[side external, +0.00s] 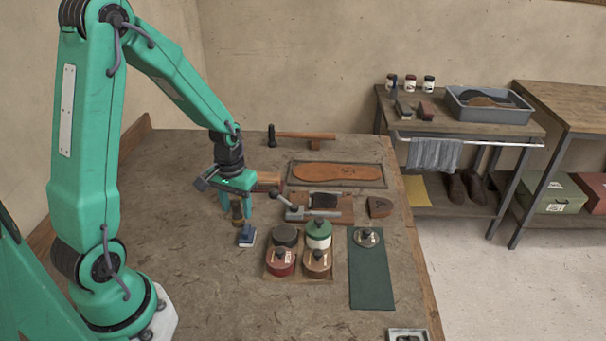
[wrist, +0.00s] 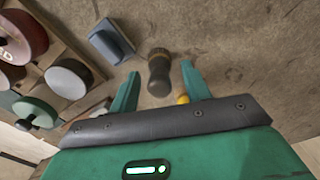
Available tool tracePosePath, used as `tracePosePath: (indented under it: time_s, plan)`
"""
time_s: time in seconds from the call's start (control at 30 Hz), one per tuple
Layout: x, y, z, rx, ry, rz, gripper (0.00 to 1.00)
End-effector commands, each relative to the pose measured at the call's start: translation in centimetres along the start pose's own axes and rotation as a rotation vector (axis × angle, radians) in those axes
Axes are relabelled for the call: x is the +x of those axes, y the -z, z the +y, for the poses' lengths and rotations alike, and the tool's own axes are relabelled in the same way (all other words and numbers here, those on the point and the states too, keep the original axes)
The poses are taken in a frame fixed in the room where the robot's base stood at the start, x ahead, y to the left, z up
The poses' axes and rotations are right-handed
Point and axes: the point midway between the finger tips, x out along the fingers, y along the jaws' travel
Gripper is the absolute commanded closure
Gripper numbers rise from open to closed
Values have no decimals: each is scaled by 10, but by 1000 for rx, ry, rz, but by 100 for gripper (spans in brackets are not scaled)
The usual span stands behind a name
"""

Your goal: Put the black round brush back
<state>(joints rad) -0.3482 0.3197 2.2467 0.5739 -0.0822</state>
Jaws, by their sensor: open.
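A small dark round brush (side external: 237,217) with a brownish part stands on the bench, directly below my gripper (side external: 237,208). I take it to be the black round brush. In the wrist view the brush (wrist: 158,75) shows between the two green fingers of my gripper (wrist: 160,72). The fingers are open, with a gap on each side of it.
A blue-grey block (side external: 247,237) stands close in front of the brush. Red (side external: 281,262), brown (side external: 317,263), green-topped (side external: 318,234) and dark (side external: 285,235) round containers stand to the right. A lever tool (side external: 305,213) is behind them. A knobbed disc (side external: 368,238) lies on a green mat (side external: 371,285). The left bench is clear.

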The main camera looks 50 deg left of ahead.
Motion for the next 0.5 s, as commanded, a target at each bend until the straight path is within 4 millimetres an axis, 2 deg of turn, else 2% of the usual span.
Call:
tracePosePath:
  time_s: [0.5]
  plan:
    - [-70,1,0,0,0,6,52]
